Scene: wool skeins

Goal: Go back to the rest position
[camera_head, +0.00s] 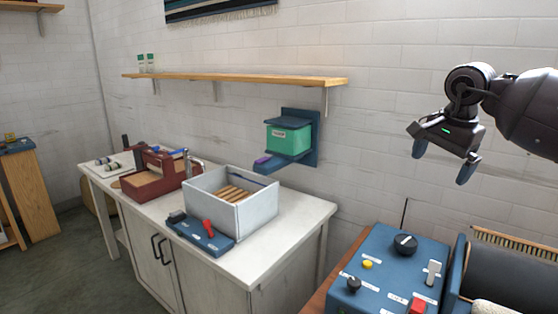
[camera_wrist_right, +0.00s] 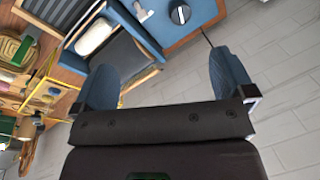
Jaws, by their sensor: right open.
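My right gripper (camera_head: 442,162) hangs in the air at the upper right of the head view, in front of the white brick wall. Its two blue fingers are spread apart with nothing between them. The right wrist view shows the same open gripper (camera_wrist_right: 168,85), with the floor-side furniture and the wall beyond its fingers. My left gripper does not show in either view.
A blue control box (camera_head: 385,262) with knobs and a red switch stands below my right gripper. A white counter (camera_head: 270,262) holds a grey bin (camera_head: 258,216) and a dark red box (camera_head: 150,187). A wooden shelf (camera_head: 235,79) and a green dispenser (camera_head: 288,139) are on the wall.

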